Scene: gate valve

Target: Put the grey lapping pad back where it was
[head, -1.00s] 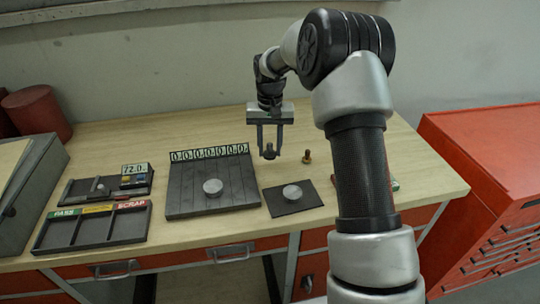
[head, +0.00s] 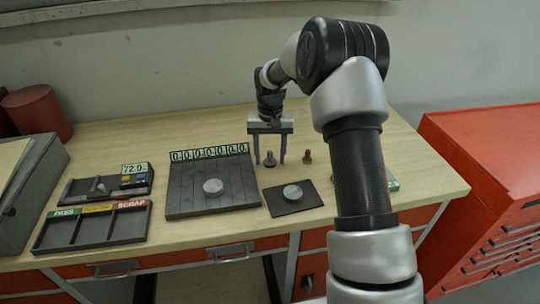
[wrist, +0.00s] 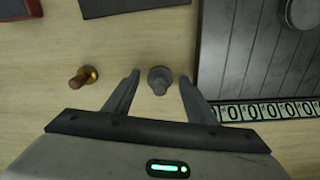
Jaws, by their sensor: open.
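The grey lapping pad, a small dark grey knob-like piece (head: 269,159), stands upright on the bench behind the black mat. In the wrist view the grey pad (wrist: 159,79) lies between my two fingers, with a gap on each side. My gripper (head: 269,163) is open around it, its fingers pointing down near the bench top. In the wrist view my gripper (wrist: 159,76) shows both fingertips clear of the pad. A similar brass-coloured piece (head: 307,157) stands just to the right, outside my fingers; it also shows in the wrist view (wrist: 84,76).
A slatted dark board (head: 190,190) with a row of number tags and a grey disc stands left of my gripper. A black mat (head: 278,207) with another disc lies in front. Sorting tray (head: 92,228) and gauge tray (head: 82,190) are at left. Bare bench lies behind.

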